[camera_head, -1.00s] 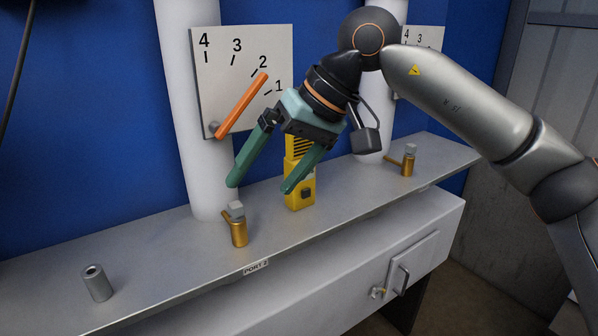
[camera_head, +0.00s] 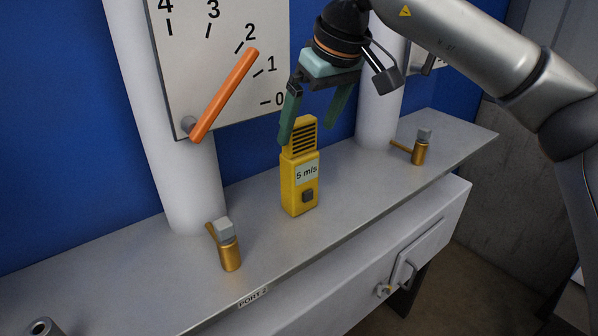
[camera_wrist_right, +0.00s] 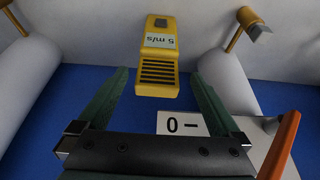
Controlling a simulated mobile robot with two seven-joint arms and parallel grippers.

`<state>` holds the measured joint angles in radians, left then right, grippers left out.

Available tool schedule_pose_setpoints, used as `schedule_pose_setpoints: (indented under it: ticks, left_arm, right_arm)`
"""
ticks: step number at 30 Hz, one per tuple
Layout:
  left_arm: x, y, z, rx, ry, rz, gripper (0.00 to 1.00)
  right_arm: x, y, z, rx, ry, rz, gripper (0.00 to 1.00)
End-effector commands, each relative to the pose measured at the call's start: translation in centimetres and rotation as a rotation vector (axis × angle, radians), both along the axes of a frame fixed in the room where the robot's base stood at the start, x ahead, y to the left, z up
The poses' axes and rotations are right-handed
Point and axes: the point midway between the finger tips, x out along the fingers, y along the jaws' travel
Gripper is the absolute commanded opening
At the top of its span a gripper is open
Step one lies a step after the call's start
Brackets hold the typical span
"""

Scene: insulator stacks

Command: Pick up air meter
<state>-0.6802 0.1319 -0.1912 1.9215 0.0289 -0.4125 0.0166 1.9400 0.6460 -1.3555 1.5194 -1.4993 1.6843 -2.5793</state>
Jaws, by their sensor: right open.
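The air meter (camera_head: 299,188) is a yellow upright block on the grey shelf, with a slotted top, a "5 m/s" label and a dark button. It also shows in the right wrist view (camera_wrist_right: 158,60), ahead and roughly centred between the fingers. My right gripper (camera_head: 308,134) has green fingers pointing down, spread apart at the meter's slotted top. It is open and empty. In the right wrist view the gripper (camera_wrist_right: 159,75) shows both fingers, one on each side of the meter's top. My left gripper is not in view.
Brass valves stand on the shelf (camera_head: 130,270) to the left (camera_head: 230,252) and right (camera_head: 419,150) of the meter. Behind it are white pipes (camera_head: 165,120) and a gauge board (camera_head: 215,60) with an orange pointer (camera_head: 226,92). A grey cylinder (camera_head: 42,328) is at the lower left.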

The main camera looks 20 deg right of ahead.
Motion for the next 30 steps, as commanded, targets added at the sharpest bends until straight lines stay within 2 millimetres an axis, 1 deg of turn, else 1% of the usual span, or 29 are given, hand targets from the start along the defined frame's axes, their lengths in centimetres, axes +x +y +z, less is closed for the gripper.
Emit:
schedule_pose_setpoints:
  ticks: [1,7,12,15,18,24,30]
  left_arm:
    - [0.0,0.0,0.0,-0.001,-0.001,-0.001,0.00]
    - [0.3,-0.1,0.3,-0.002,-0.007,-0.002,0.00]
    - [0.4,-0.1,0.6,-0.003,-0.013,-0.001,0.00]
    - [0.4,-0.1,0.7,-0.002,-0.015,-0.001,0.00]
    - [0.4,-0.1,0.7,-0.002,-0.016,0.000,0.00]
    - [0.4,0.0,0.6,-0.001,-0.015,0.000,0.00]
    - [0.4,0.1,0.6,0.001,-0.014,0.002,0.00]
  right_arm:
    - [0.2,0.0,-0.5,-0.002,0.002,0.000,1.00]
    - [0.9,0.2,-1.8,-0.001,0.002,0.000,1.00]
    - [2.3,0.6,-4.1,-0.001,0.003,0.000,1.00]
    - [2.7,0.7,-5.1,0.000,0.001,0.000,1.00]
    - [2.8,0.8,-5.5,0.001,0.000,0.000,1.00]
    - [2.9,0.8,-5.5,0.001,-0.001,0.001,1.00]
    - [2.8,0.8,-5.5,0.001,-0.001,0.001,0.78]
